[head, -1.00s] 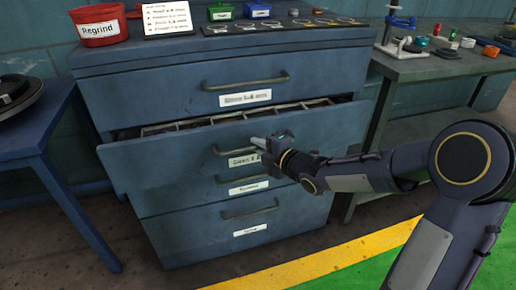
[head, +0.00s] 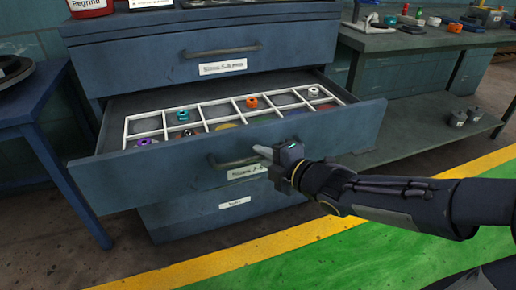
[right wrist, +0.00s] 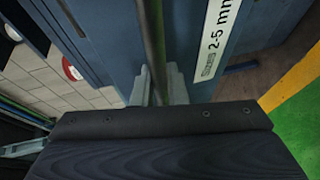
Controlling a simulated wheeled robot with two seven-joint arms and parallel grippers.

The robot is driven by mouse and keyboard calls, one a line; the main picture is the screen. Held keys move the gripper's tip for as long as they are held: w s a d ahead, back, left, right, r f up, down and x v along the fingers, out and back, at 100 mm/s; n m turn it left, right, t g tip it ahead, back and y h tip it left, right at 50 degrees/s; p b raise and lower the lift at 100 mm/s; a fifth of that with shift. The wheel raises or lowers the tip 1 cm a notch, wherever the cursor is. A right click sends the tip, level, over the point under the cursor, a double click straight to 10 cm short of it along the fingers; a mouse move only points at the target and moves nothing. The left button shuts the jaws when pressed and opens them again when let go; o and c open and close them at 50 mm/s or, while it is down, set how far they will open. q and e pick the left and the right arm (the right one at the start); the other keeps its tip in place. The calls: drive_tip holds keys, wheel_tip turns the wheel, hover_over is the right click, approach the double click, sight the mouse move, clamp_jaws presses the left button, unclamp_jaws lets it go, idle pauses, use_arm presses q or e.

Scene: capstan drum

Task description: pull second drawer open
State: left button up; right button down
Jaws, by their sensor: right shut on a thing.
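The second drawer (head: 150,181) of the blue cabinet stands well out from its body. Inside it a white divider grid (head: 166,119) holds several small coloured parts. The drawer's bar handle (head: 228,163) is on its front, above a white label (head: 247,172). My right gripper (head: 262,152) is at the right part of this handle, shut on it. In the right wrist view the handle (right wrist: 152,45) runs down between the fingers (right wrist: 158,87), beside a label ending in "2-5 mm". My left gripper is not in view.
The top drawer (head: 150,68) is closed, and a lower drawer (head: 180,216) sits under the open one. A blue table (head: 40,105) stands close at left. A grey bench (head: 430,42) with tools is at right. The floor in front is clear.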

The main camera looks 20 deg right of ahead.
drive_tip(key=shift+s, duration=0.55)
drive_tip(key=c, duration=1.5)
unclamp_jaws()
drive_tip(key=shift+o, duration=0.2)
drive_tip(key=shift+d, duration=0.1)
drive_tip(key=p+v, duration=0.3)
drive_tip(key=v, duration=0.4)
drive_tip(key=shift+s+p, duration=0.3)
drive_tip(key=shift+p, duration=0.05)
